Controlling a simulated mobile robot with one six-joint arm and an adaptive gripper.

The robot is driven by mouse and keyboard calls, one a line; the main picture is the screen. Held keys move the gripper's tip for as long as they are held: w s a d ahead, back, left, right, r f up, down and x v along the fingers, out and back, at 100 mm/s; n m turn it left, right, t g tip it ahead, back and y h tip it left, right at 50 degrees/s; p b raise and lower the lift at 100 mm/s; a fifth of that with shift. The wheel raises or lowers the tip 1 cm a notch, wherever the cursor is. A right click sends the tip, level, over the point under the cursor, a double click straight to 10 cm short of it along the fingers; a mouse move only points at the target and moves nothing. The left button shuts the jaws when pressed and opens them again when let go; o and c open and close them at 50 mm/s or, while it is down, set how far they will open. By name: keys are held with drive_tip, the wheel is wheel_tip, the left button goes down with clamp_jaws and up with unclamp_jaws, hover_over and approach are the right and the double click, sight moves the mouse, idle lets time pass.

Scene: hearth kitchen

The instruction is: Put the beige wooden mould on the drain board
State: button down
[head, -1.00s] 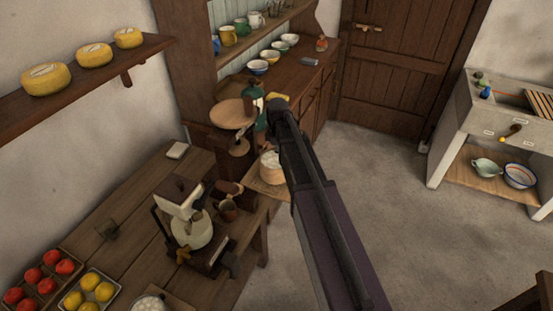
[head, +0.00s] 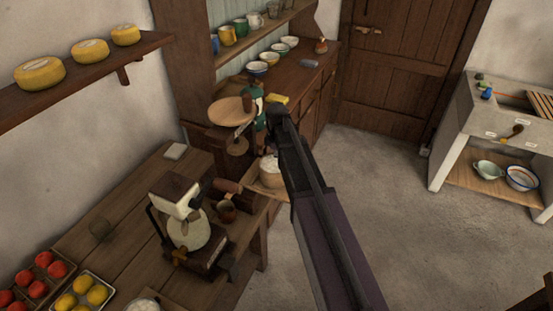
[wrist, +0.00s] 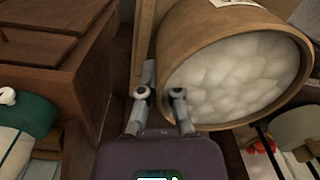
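The beige wooden mould (head: 270,180), a round tub filled with white curd, is by the right end of the table in the head view, partly hidden by my arm. In the wrist view the mould (wrist: 205,45) is large, with its open top towards the camera. My gripper's (wrist: 160,92) fingers are at its near rim. One finger is beside the wall and the other overlaps the opening. Whether they press on the wall is unclear. A slatted board (head: 540,104) lies over the sink at right; I cannot tell if this is the drain board.
A scale-like round pan (head: 231,111) stands behind. A dresser (head: 290,80) with bowls is at the back. The floor (head: 385,180) between table and sink is clear.

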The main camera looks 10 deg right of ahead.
drive_tip(key=shift+f, duration=0.2)
drive_tip(key=c, duration=0.8)
unclamp_jaws()
drive_tip(key=shift+r, duration=0.2)
wheel_tip(320, 180, up, 12)
drive_tip(key=p, duration=1.2)
drive_tip(key=s+m, duration=1.3)
drive_tip(key=s, duration=0.8)
drive_tip(key=shift+s+d+m, duration=0.15)
drive_tip(key=shift+d+m, duration=0.15)
drive_tip(key=shift+m, duration=0.1)
